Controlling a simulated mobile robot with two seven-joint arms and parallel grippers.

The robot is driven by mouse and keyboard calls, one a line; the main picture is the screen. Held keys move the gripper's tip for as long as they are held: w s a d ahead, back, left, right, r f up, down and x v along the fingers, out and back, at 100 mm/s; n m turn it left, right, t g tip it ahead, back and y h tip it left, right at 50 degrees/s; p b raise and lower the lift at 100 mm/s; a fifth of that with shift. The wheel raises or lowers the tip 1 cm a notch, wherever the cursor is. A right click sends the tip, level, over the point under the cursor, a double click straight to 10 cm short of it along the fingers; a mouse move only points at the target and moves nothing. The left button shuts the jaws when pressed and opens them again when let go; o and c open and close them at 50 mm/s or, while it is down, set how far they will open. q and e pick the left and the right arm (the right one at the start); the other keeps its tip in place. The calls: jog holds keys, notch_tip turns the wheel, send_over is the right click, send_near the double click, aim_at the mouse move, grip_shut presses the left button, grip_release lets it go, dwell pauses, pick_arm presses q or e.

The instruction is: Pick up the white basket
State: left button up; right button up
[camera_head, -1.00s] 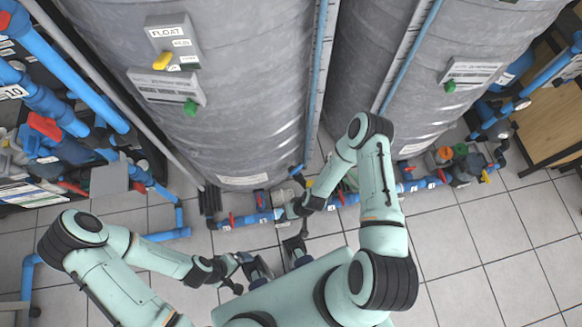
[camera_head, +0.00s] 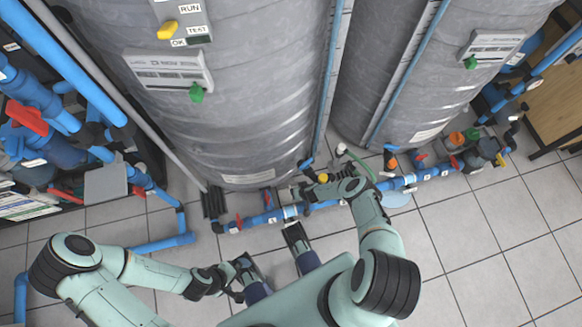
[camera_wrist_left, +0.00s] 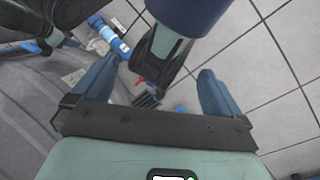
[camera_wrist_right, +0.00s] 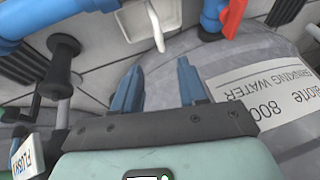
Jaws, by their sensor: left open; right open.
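No white basket can be made out clearly in any view. A white piece with a pale upright bar (camera_wrist_right: 157,28) shows at the top of the right wrist view; I cannot tell if it is part of a basket. My left gripper (camera_wrist_left: 157,90) is open and empty, with its blue fingers apart. In the head view it is low, left of centre, beside my own legs. My right gripper (camera_wrist_right: 158,85) is open with nothing between its fingers, in front of a grey tank. In the head view its fingers are hard to make out among the pipes.
Two large grey tanks (camera_head: 240,90) (camera_head: 410,70) stand ahead. A blue pipe (camera_head: 415,177) with valves runs along their base. More blue pipes (camera_head: 70,60) fill the left side. A wooden shelf unit (camera_head: 555,95) is at the right. Tiled floor (camera_head: 480,230) is clear at lower right.

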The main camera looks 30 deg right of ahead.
jog(key=b+x, duration=0.6)
jog(key=x, duration=0.3)
jog(key=shift+s+a+f+b, duration=0.1)
jog(key=shift+f+b, duration=0.1)
jog(key=shift+b, duration=0.1)
jog(key=shift+f, duration=0.1)
pick_arm(q)
jog(key=w+a+f+t+y, duration=0.1)
jog(key=w+a+f+t, duration=0.2)
jog(key=w+f, duration=0.5)
jog(key=shift+w+a+f+n+t+y, duration=0.3)
jog(key=shift+w+a+n, duration=0.1)
jog(key=shift+w+a, duration=0.65)
jog(key=shift+w+d, duration=0.1)
jog(key=shift+d, duration=0.05)
pick_arm(e)
grip_shut()
